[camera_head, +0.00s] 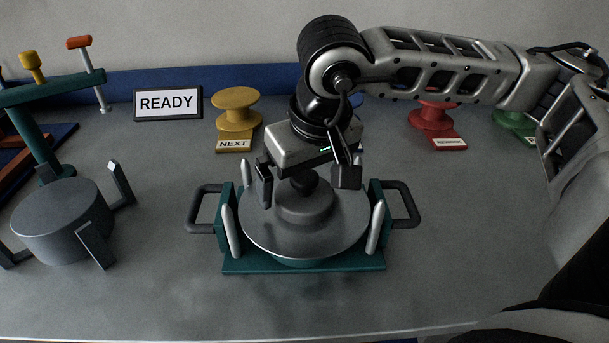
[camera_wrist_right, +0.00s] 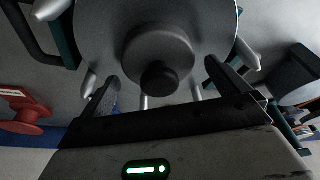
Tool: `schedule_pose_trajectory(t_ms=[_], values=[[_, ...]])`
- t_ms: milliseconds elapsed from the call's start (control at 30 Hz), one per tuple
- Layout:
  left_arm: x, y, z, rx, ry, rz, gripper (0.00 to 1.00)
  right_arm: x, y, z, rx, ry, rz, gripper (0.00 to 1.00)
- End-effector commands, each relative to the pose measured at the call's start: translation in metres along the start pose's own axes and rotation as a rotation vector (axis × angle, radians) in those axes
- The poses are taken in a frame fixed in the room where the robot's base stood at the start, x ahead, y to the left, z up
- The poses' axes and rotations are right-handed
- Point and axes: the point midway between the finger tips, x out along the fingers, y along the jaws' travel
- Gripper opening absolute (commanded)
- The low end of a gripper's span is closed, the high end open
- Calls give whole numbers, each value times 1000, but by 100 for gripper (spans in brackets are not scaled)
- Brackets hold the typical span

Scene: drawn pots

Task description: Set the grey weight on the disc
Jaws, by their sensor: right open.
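The grey weight (camera_head: 305,207), a low round block with a dark knob, sits on the broad silver disc (camera_head: 262,232), about in its middle. The disc lies in a teal frame (camera_head: 300,264) with several pale upright pins around it. My right gripper (camera_head: 305,183) is open just above the weight, one finger on each side of the knob. In the right wrist view the weight (camera_wrist_right: 160,45) and its dark knob show between the open fingers, apart from both, with the disc (camera_wrist_right: 95,30) behind. My left gripper is not in view.
Dark handles stick out from both sides of the frame. A dark grey cylinder (camera_head: 62,225) stands at left among angled grey brackets. A READY sign (camera_head: 168,103), a yellow spool (camera_head: 237,108) and a red spool (camera_head: 433,116) stand at the back. The front table is clear.

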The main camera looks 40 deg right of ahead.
Motion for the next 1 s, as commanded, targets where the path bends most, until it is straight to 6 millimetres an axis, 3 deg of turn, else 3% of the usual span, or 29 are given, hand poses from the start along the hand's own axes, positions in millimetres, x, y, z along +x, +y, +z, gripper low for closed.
schedule_pose_trajectory(t_ms=[600, 1000], values=[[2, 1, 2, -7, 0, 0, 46, -110, -1, -1, -2, 4, -1, 100], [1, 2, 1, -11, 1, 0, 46, -122, 0, 0, -1, 1, 0, 100]])
